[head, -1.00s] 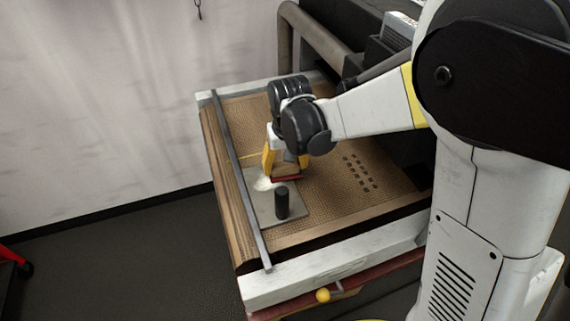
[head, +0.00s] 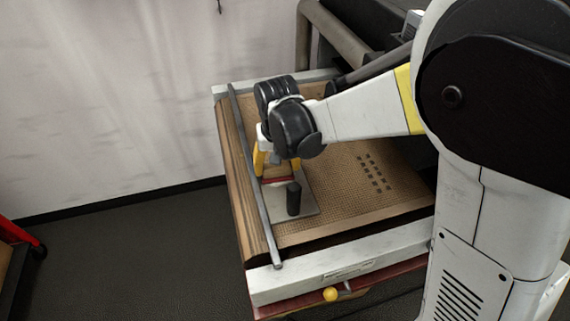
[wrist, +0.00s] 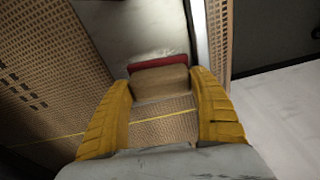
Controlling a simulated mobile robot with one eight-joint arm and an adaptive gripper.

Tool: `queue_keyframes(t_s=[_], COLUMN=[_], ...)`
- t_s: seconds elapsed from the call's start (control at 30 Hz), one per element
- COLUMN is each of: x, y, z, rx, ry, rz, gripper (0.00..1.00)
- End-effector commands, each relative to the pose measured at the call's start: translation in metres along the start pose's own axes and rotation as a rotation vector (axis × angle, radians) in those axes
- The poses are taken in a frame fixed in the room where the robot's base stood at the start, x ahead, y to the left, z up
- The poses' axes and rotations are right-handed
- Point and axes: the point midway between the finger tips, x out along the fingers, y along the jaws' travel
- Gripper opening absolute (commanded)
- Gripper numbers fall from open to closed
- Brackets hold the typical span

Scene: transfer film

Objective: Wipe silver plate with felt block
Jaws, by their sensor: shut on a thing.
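The silver plate (head: 312,206) lies flat on the tan perforated bed; it also shows at the top of the wrist view (wrist: 115,22). A black upright cylinder (head: 293,199) stands on it. The felt block has a tan body (wrist: 160,82) and a red face (wrist: 155,63). My gripper (wrist: 160,78) is shut on the block, one yellow finger at each side. In the head view my gripper (head: 277,170) is over the plate's far left part, with the block's red edge (head: 277,181) at plate level. Contact cannot be told. A pale smear (wrist: 158,52) shows beside the red face.
A grey metal rail (head: 255,185) runs along the left of the bed, close to my gripper. A yellow line (wrist: 60,139) crosses the bed. Several dark square holes (head: 373,172) are at the right. A yellow knob (head: 330,294) is at the front. The bed's middle is clear.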

Motion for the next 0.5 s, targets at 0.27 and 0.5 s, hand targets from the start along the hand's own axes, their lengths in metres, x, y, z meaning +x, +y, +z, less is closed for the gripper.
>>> queue_keyframes(t_s=[0.27, 0.5], x=[0.001, -0.001], y=[-0.013, -0.037], z=[0.002, 0.004], rx=[-0.001, -0.004], ry=[-0.001, -0.002], rz=[-0.001, -0.006], gripper=[0.46, 0.43])
